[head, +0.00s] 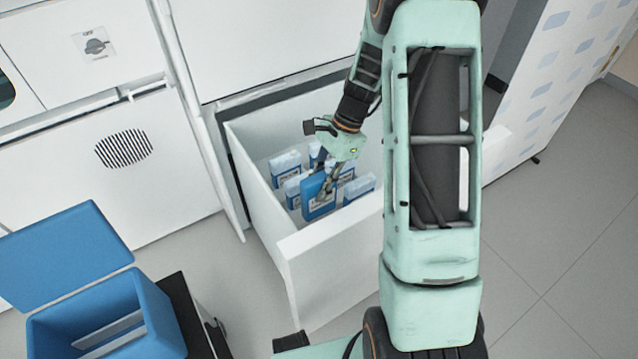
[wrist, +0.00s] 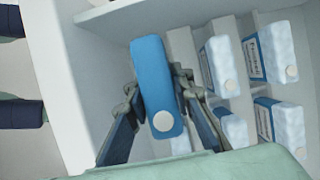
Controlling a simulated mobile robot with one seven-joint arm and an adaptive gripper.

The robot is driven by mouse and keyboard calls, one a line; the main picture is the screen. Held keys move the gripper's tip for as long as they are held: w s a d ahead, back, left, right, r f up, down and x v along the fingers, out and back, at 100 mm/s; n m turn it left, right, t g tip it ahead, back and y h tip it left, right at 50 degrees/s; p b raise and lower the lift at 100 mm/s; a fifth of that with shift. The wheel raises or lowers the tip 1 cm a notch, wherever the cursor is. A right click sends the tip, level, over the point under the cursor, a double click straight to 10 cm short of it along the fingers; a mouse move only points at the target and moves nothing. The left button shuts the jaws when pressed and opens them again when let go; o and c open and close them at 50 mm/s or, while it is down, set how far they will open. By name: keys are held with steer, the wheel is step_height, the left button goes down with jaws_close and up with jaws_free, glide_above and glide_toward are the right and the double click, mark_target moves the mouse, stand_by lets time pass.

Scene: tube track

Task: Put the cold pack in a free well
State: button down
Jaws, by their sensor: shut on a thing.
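My gripper (head: 328,187) is shut on a blue cold pack (head: 313,201) inside the open white drawer (head: 330,255). In the wrist view the fingers of my gripper (wrist: 157,95) clasp the cold pack (wrist: 153,70) from both sides; its narrow edge, with a pale round spot, faces the camera. Other packs, white with blue labels, stand in the drawer around it, such as one pack (wrist: 219,66) to its right. I cannot tell whether the held pack touches the drawer floor. The drawer's wells are mostly hidden.
An open blue box (head: 150,305) with a pale divider inside stands at the lower left, its lid (head: 65,255) swung back. The drawer's front wall and side walls rise around my gripper. White cabinets (head: 110,150) stand behind. Grey floor (head: 560,240) is clear at the right.

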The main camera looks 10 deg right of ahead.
mark_target(319, 209)
steer(key=shift+f, duration=0.15)
steer(key=shift+f+b, duration=0.9)
steer(key=shift+f, duration=0.8)
steer(key=shift+f+b, duration=0.7)
steer(key=shift+f, duration=0.55)
steer(key=shift+f+b, duration=0.9)
steer(key=shift+f, duration=0.5)
steer(key=shift+f, duration=0.1)
steer(key=shift+f, duration=0.3)
steer(key=c, duration=1.6)
jaws_free()
